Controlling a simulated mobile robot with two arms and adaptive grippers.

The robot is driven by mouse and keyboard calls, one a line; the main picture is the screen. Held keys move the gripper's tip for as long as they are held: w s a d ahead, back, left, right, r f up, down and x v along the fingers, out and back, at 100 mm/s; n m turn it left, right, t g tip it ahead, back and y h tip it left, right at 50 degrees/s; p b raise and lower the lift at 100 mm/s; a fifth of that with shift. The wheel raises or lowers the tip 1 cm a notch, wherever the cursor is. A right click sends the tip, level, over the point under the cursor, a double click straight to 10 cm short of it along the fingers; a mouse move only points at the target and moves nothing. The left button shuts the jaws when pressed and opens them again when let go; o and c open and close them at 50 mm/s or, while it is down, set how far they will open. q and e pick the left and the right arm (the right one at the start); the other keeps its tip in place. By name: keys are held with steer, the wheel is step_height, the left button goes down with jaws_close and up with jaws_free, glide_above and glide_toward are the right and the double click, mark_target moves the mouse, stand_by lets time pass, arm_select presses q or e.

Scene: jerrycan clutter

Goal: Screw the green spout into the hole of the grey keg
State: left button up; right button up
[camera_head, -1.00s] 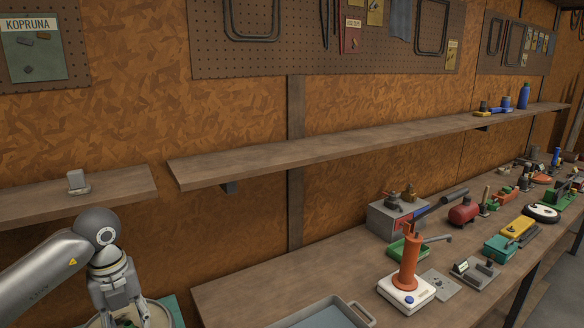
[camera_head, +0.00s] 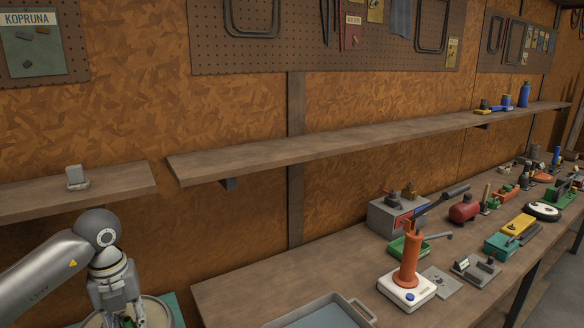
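My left gripper (camera_head: 125,314) points down at the bottom left, with its fingertips close to the lower picture edge. A small piece of green (camera_head: 127,321), which looks like the green spout, shows between the fingers; most of it is hidden or cut off. I cannot tell whether the fingers touch it. Below and around the gripper is a pale round rim (camera_head: 160,311), possibly the top of the grey keg. The keg's hole does not show. My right gripper is not in view.
A grey tray (camera_head: 362,312) lies at the bottom centre. Several tools and boxes crowd the bench at right. A shelf (camera_head: 300,152) runs above.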

arm_select(q)
steer(key=m, duration=0.3)
steer(key=shift+m, duration=0.4)
steer(key=shift+m+b, duration=0.45)
steer(key=shift+m, duration=0.45)
steer(key=m, duration=0.3)
steer(key=shift+m, duration=0.3)
steer(key=shift+f+m+b, duration=0.1)
steer(key=shift+m+b, duration=0.35)
steer(key=shift+m, duration=1.85)
